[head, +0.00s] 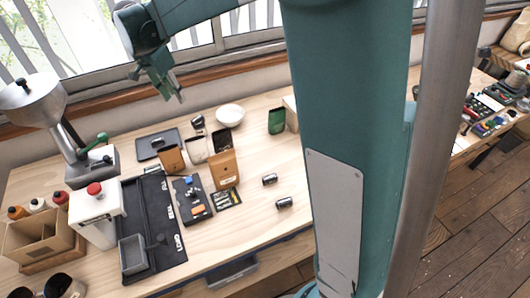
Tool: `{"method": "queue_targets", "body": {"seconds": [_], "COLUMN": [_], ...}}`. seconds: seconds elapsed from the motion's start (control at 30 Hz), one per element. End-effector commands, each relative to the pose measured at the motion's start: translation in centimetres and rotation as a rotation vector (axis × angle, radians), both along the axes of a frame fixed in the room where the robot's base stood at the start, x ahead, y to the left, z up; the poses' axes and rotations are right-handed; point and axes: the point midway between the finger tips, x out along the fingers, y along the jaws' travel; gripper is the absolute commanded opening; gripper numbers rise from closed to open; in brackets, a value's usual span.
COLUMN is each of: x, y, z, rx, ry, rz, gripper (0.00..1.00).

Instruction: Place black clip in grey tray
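My gripper (175,97) hangs high over the back left of the table, near the window, pointing down. Its fingers are small and overlap here, so I cannot tell whether they are open or shut. A small grey open-topped tray (133,254) sits on the front end of a long black mat. A flat dark grey tray (158,143) lies farther back, with a small thing on it. A small black thing (158,240) on the mat, right of the small grey tray, may be the black clip; it is too small to be sure.
A white box with a red knob (97,208) and a grinder (35,101) stand at left.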

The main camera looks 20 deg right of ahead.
Motion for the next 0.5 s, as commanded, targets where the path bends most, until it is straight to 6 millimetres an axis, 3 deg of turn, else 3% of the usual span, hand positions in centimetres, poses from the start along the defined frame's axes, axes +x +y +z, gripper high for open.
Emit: {"method": "queue_targets", "body": {"seconds": [0.5], "x": [-8.9], "y": [-6.0], "z": [4.7], "rx": [0.016], "ry": [-0.053], "rz": [0.236], "gripper": [0.29]}}
